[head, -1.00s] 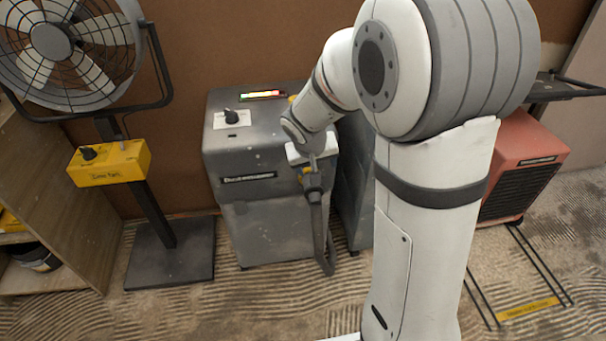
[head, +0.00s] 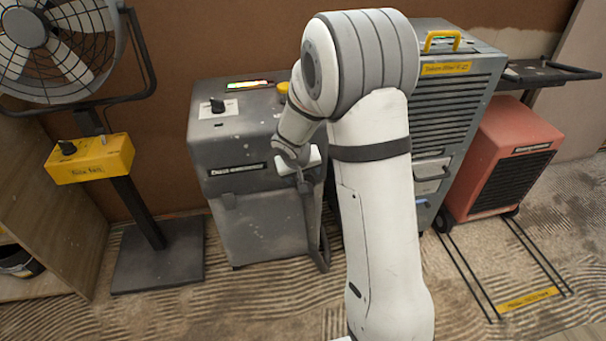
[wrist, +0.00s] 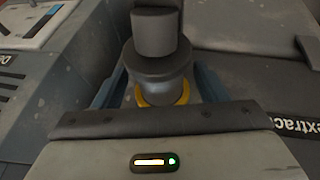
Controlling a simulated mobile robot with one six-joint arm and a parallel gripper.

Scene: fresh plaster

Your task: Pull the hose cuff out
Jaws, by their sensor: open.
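The hose cuff (wrist: 158,60) is a dark stepped cylinder with a yellow ring (wrist: 160,92) at its near end, in the upper middle of the wrist view. My gripper (wrist: 160,88) is open, with a bluish finger on each side of the cuff. I cannot tell whether the fingers touch it. In the head view my gripper (head: 302,172) is at the front right of the grey dust extractor (head: 240,215); it and my arm hide most of the cuff. The dark hose (head: 322,245) hangs down to the floor below it.
A fan on a stand (head: 152,215) with a yellow control box (head: 92,160) stands left of the extractor. A tall grey-blue filter unit (head: 450,90) and a red heater-like unit (head: 510,160) stand right. The ridged floor in front is mostly clear.

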